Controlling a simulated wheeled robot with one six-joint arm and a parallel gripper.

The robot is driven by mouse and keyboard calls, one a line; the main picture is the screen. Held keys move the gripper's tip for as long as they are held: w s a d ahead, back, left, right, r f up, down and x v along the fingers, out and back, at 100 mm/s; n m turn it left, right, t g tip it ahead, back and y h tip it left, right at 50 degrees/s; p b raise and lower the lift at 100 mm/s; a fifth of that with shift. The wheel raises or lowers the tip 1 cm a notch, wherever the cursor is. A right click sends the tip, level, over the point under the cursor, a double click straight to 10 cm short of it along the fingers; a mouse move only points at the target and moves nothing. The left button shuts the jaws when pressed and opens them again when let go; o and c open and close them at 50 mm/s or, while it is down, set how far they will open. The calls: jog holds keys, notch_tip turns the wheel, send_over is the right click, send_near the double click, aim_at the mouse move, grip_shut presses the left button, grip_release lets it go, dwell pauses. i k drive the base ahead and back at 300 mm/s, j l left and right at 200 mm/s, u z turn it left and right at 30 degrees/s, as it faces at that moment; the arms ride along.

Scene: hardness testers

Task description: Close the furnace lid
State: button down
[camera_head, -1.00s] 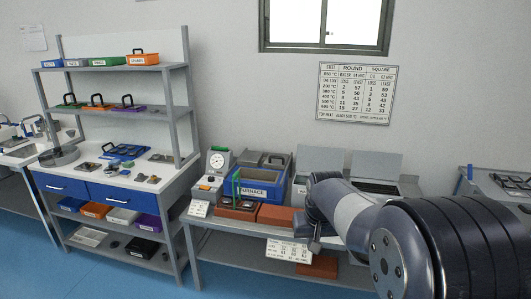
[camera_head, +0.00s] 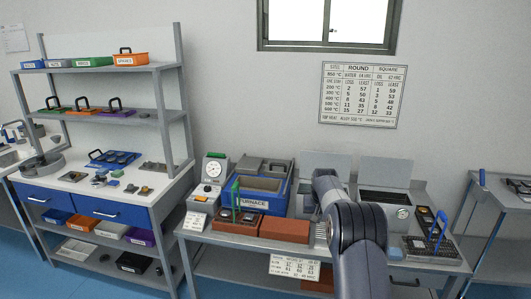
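The furnace (camera_head: 254,204) is a blue box labelled FURNACE on the middle bench. Its top shows a brownish open area at the front. A grey panel with dark handle-like parts (camera_head: 265,166) lies toward the back, and looks like the lid. My gripper (camera_head: 322,234) is to the right of the furnace, near the front edge of the bench and apart from the furnace. It is small and partly hidden by my arm, so its fingers cannot be made out.
A red-brown block (camera_head: 284,228) and a dial gauge device (camera_head: 213,170) stand near the furnace. Two boxes with raised grey lids (camera_head: 385,172) are to its right. A rack with a blue handle (camera_head: 432,247) sits at the bench's right end. A shelf unit (camera_head: 160,122) is on the left.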

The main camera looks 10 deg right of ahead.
aim_at(274, 168)
jog(key=i+j, duration=0.2)
jog(key=i, duration=0.25)
jog(key=i+j+z, duration=0.1)
jog(key=i, duration=0.4)
jog(key=i+j, duration=0.3)
jog(key=i, duration=0.15)
jog(key=i+j, duration=0.2)
jog(key=i, duration=0.25)
jog(key=z, duration=0.05)
